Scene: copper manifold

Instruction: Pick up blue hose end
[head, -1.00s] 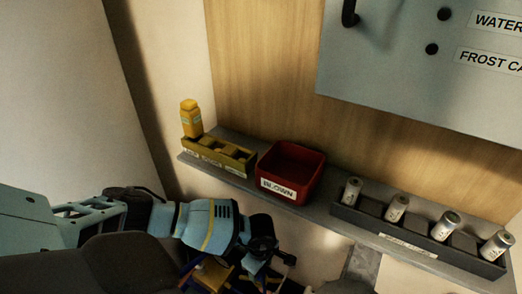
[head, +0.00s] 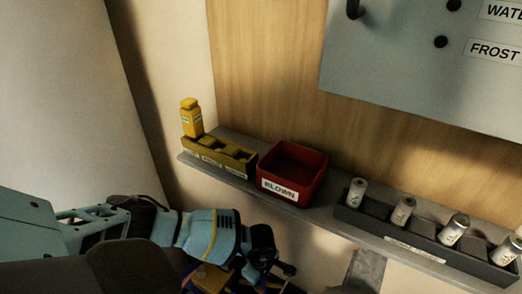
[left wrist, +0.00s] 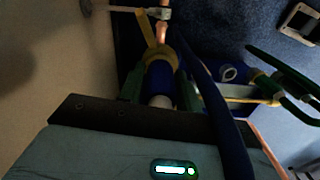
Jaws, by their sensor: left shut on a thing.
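My left arm comes in from the left in the head view, and its dark left gripper (head: 272,268) is low in the picture, below the shelf. In the left wrist view the blue hose end (left wrist: 160,80), with a yellow band and a pale tip, sits between dark greenish fingers. The left gripper is shut on it. A dark blue hose (left wrist: 216,105) crosses in front of the wrist camera. In the head view the hose end is mostly hidden by my gripper. My right gripper is in neither view.
A grey shelf (head: 325,217) runs along the wooden wall. It carries a yellow bottle (head: 191,118), a yellow tray (head: 215,158), a red BLOWN bin (head: 292,172) and a dark rack (head: 425,243) with several canisters. A grey cabinet (head: 400,65) hangs above. The wrist view shows blue flooring and green loops (left wrist: 285,75).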

